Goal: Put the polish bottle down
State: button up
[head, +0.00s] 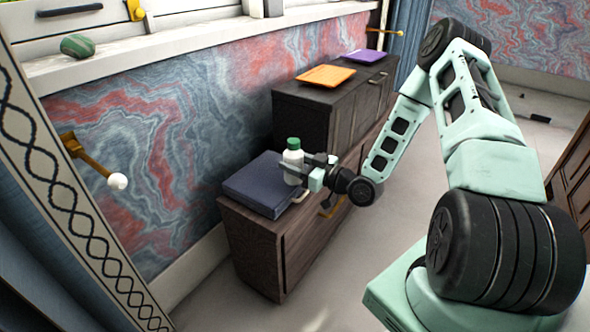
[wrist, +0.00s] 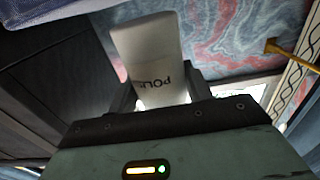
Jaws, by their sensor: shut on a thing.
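The polish bottle (head: 292,157) is white with a green cap and stands upright in the head view. My gripper (head: 306,167) is shut on its body from the right. In the wrist view the bottle (wrist: 147,55) shows between the fingers of my gripper (wrist: 155,98), with part of its dark lettering legible. In the head view the bottle overlaps the right part of a flat dark blue box (head: 255,188) on the low dark wooden cabinet. I cannot tell whether its base touches anything.
The low cabinet (head: 255,245) has little bare top around the blue box. The taller cabinet (head: 300,112) behind carries an orange tray (head: 326,75) and a purple flat item (head: 367,55). A white ledge (head: 180,50) runs above, with a green striped object (head: 77,45).

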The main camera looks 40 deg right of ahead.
jog(key=shift+f, duration=0.6)
jog(key=shift+f+b, duration=0.4)
jog(key=shift+f, duration=0.1)
jog(key=o, duration=1.1)
jog(key=shift+r, duration=0.1)
